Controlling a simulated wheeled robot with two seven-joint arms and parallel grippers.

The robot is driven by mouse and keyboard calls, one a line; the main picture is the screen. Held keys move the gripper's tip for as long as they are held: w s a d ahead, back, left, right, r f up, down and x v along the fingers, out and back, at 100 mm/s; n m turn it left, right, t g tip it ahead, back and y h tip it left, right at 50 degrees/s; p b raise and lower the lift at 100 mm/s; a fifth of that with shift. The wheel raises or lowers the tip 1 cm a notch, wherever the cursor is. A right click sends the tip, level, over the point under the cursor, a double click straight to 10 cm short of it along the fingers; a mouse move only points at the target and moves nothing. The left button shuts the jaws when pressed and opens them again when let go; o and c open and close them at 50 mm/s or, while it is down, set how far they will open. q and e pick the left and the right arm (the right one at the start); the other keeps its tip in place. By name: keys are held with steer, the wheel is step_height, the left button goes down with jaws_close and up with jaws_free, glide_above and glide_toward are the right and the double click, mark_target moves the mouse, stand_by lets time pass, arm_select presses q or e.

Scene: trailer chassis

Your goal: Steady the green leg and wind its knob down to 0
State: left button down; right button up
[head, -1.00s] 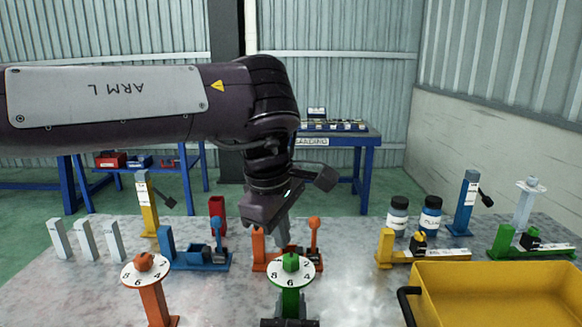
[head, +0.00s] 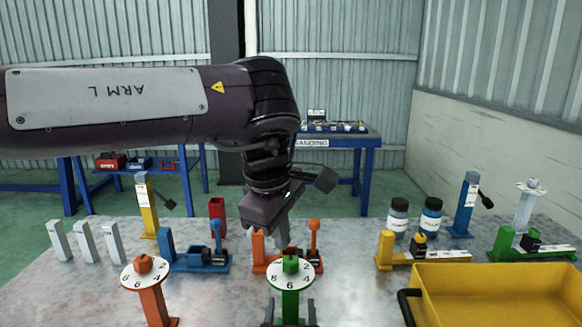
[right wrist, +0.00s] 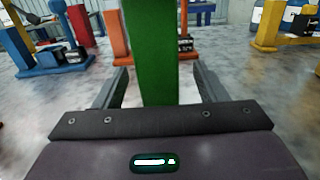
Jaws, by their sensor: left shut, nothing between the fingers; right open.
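The green leg (head: 290,302) stands upright at the front of the table, with a white numbered dial and a green knob (head: 291,265) on top. My right gripper (head: 290,314) is open at the bottom edge, its fingers on either side of the leg. In the right wrist view, the green post (right wrist: 151,55) stands between the spread fingers (right wrist: 155,88), with a gap on each side. My left gripper (head: 284,241) is shut and empty, pointing down just above the knob in the picture. I cannot tell which number the knob marks.
An orange leg (head: 154,303) with a similar dial stands to the left. A yellow bin (head: 500,275) is at the right. Orange (head: 260,252) and blue (head: 190,262) fixtures stand behind. Two bottles (head: 397,215) and several coloured stands are farther back.

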steer(key=shift+s+a, duration=0.15)
steer(key=shift+s, duration=3.5)
steer(key=o, duration=0.6)
steer(key=shift+c, duration=0.2)
steer(key=s, duration=0.7)
steer(key=shift+s+a, duration=0.1)
steer(key=shift+s, duration=0.1)
steer(key=shift+s+a+r, duration=0.1)
steer(key=shift+s, duration=0.25)
